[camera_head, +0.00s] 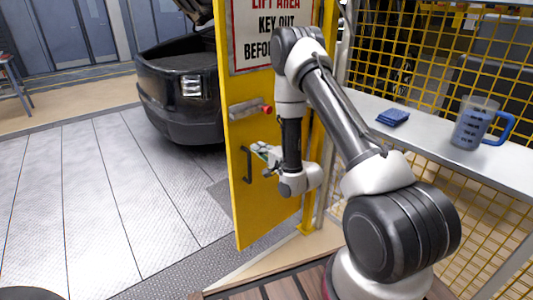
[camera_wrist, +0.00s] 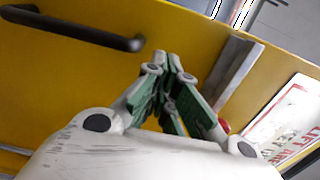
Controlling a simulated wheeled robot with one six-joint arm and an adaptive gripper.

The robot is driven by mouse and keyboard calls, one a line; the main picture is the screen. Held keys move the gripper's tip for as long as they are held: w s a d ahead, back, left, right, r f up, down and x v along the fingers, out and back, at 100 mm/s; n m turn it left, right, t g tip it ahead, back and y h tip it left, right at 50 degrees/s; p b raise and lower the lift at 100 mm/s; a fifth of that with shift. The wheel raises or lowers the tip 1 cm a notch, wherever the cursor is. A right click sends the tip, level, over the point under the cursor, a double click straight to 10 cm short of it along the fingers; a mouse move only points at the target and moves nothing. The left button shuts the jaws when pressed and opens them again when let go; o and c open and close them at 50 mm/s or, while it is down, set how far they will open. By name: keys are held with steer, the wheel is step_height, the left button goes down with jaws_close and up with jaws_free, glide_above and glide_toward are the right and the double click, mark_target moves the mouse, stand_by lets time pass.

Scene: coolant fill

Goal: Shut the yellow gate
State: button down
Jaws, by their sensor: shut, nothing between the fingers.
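The yellow gate (camera_head: 240,195) stands open, swung out toward the black car. A black handle (camera_head: 247,165) is on its face, and a grey latch bar with a red knob (camera_head: 250,108) sits above it. My gripper (camera_head: 262,150) is shut and empty, close to the gate face just right of the handle. In the wrist view my gripper (camera_wrist: 172,60) points at the yellow gate panel (camera_wrist: 80,80). The black handle (camera_wrist: 75,28) lies to its upper left and the grey latch bar (camera_wrist: 235,75) to its right. I cannot tell whether the fingertips touch the panel.
A black car (camera_head: 180,90) with its hood up stands beyond the gate on a metal floor. A grey counter (camera_head: 430,135) at right bears a measuring jug (camera_head: 472,125) and a folded blue cloth (camera_head: 393,117). Yellow mesh fencing (camera_head: 430,50) runs behind it. The floor left of the gate is clear.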

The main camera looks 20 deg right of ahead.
mark_target(244, 139)
steer(key=x, duration=0.6)
steer(key=shift+w+a, duration=0.1)
steer(key=shift+w, duration=0.2)
steer(key=shift+w+a, duration=0.1)
